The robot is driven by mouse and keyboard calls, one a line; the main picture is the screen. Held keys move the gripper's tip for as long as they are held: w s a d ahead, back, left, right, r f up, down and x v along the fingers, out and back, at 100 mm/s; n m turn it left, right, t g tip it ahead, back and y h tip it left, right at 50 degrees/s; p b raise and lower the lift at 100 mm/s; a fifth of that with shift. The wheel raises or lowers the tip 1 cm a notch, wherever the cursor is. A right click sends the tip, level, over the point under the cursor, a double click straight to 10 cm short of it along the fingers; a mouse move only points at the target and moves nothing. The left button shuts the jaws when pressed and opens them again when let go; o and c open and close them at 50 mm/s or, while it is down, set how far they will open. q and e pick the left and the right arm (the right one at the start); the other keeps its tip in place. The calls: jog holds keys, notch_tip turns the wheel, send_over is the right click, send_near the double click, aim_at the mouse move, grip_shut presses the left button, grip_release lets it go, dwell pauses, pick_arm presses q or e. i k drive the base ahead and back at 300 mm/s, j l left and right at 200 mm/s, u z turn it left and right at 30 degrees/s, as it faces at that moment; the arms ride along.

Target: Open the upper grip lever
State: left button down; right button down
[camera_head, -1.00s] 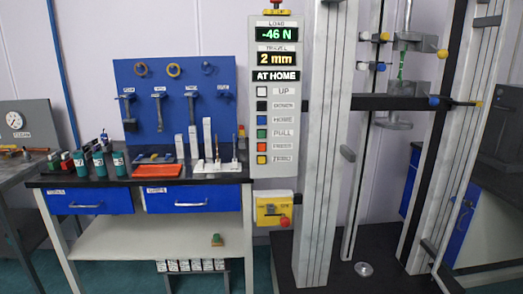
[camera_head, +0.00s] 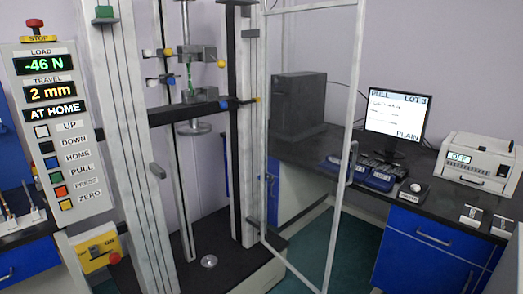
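The testing machine stands left of centre in the head view. Its upper grip (camera_head: 200,53) is a grey metal block. I cannot tell which knob belongs to the upper grip lever. A thin green strip (camera_head: 189,74) runs down from the upper grip to the lower grip (camera_head: 195,96). The control panel (camera_head: 50,120) reads -46 N, 2 mm, AT HOME. Neither gripper is in view.
A framed guard door (camera_head: 340,150) stands swung open to the right of the machine. A bench (camera_head: 430,195) on the right holds a monitor (camera_head: 395,115), a dark grey cabinet (camera_head: 299,104) and a white instrument (camera_head: 478,163). A yellow switch box (camera_head: 95,248) is under the panel.

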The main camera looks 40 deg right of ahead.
aim_at(221, 63)
jog(key=i+l+u, duration=0.1)
jog(key=u, duration=0.35)
jog(key=l+u, duration=0.4)
jog(key=i+l, duration=0.1)
jog(key=l, duration=0.45)
jog(key=i+l, duration=0.1)
jog(key=l, duration=0.45)
jog(key=k+l+z, duration=0.1)
jog(key=l+z, duration=0.25)
jog(key=l, duration=0.7)
jog(key=l+z, duration=0.3)
jog(key=l, duration=0.7)
jog(key=k+l+u, duration=0.1)
jog(key=l+u, duration=0.35)
jog(key=l, duration=0.4)
